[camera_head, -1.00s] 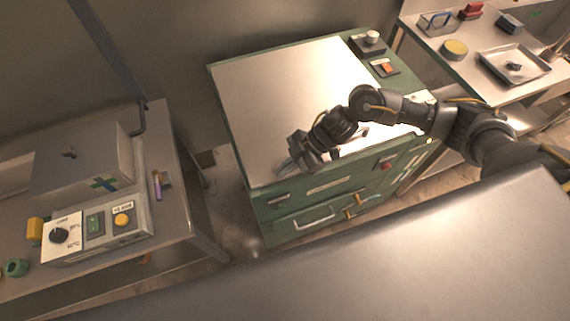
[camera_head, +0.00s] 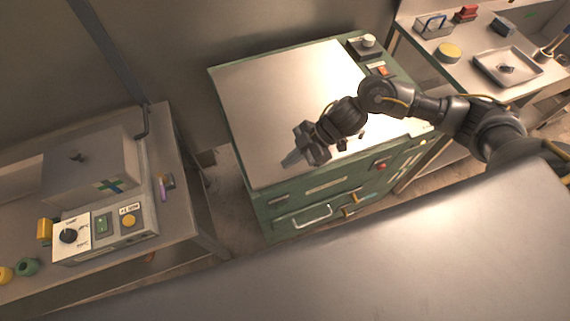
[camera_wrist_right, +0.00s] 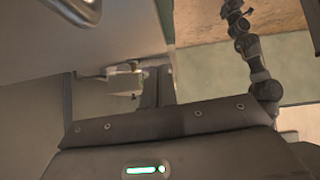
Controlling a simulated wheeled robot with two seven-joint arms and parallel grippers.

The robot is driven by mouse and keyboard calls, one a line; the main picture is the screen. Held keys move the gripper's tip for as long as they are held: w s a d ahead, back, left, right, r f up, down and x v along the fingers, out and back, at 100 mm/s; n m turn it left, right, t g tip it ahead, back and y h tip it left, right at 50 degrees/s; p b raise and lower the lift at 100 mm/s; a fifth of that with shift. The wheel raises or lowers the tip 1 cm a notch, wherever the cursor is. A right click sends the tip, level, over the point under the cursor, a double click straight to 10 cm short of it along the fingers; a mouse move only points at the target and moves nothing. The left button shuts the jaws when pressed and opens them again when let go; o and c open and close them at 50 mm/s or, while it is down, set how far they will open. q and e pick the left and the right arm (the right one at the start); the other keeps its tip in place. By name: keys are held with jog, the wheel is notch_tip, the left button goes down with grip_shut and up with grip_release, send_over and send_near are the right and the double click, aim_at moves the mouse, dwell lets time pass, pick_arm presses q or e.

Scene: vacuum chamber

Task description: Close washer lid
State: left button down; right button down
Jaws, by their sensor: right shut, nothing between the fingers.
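The washer (camera_head: 153,220) is a grey box on the left bench, with a front panel of a black dial, a green switch and a yellow button. Its metal lid (camera_head: 64,180) has a small dark knob and appears to sit over the top of the box; I cannot tell whether any gap is left. My right gripper (camera_head: 290,160) is shut and empty above the front left of the green cabinet's top, well to the right of the washer. In the right wrist view its fingertips are not clear. My left gripper is not seen in the head view.
The green cabinet (camera_head: 260,110) with a bare metal top stands in the middle. A gap with floor separates it from the left bench (camera_head: 180,190). A right bench holds a metal tray (camera_head: 483,72) and a yellow round item (camera_head: 449,52). A grey surface (camera_head: 330,270) fills the foreground.

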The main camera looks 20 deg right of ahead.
jog(key=b+v, duration=0.1)
jog(key=v, duration=0.6)
jog(key=shift+w+d+r+b, duration=0.2)
jog(key=shift+r+b, duration=0.05)
jog(key=shift+b, duration=0.05)
